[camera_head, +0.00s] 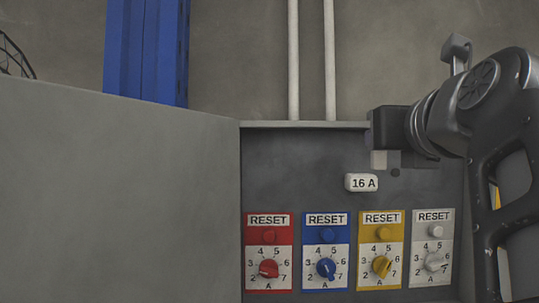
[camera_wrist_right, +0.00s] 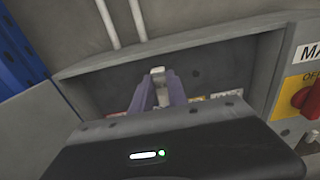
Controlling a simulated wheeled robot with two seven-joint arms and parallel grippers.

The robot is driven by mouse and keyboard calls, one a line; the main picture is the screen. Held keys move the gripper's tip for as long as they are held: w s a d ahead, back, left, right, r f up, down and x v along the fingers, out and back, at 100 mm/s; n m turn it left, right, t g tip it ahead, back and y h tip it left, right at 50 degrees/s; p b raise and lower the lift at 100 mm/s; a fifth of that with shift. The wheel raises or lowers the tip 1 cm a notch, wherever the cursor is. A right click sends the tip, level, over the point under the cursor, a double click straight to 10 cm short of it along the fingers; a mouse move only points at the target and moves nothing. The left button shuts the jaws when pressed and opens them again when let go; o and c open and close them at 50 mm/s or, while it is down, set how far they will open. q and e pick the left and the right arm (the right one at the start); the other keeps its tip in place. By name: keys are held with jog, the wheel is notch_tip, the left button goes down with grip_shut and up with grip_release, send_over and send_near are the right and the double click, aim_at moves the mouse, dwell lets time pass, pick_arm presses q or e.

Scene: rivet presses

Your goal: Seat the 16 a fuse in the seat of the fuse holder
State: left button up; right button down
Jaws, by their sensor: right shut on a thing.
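My right gripper (camera_head: 385,160) reaches in from the right, in front of the grey panel. In the right wrist view its two fingers (camera_wrist_right: 160,90) converge on a small pale thing (camera_wrist_right: 157,72), the fuse as far as I can tell, and are shut on it. A white piece marked 16 A (camera_head: 361,183) shows just below and left of the gripper in the head view; I cannot tell whether it is a label or the fuse's face. The fuse holder's seat is not clearly visible. My left gripper is not in view.
Red (camera_head: 254,281), blue (camera_head: 312,281), yellow (camera_head: 367,281) and white (camera_head: 420,281) RESET units with dials line the panel below. A large grey side wall (camera_head: 120,200) stands at the left. A red knob (camera_wrist_right: 308,100) is at the right in the wrist view.

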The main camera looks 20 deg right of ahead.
jog(key=x, duration=0.3)
jog(key=p+x, duration=0.1)
jog(key=x, duration=0.4)
jog(key=shift+w+d+r+p, duration=0.1)
jog(key=shift+w+r+p, duration=0.15)
jog(key=shift+r+p, duration=0.1)
jog(key=shift+w+d, duration=0.2)
jog(key=shift+w, duration=0.15)
notch_tip(320, 180, down, 2)
jog(key=shift+f, duration=0.15)
jog(key=shift+a+f, duration=0.1)
jog(key=shift+f, duration=0.6)
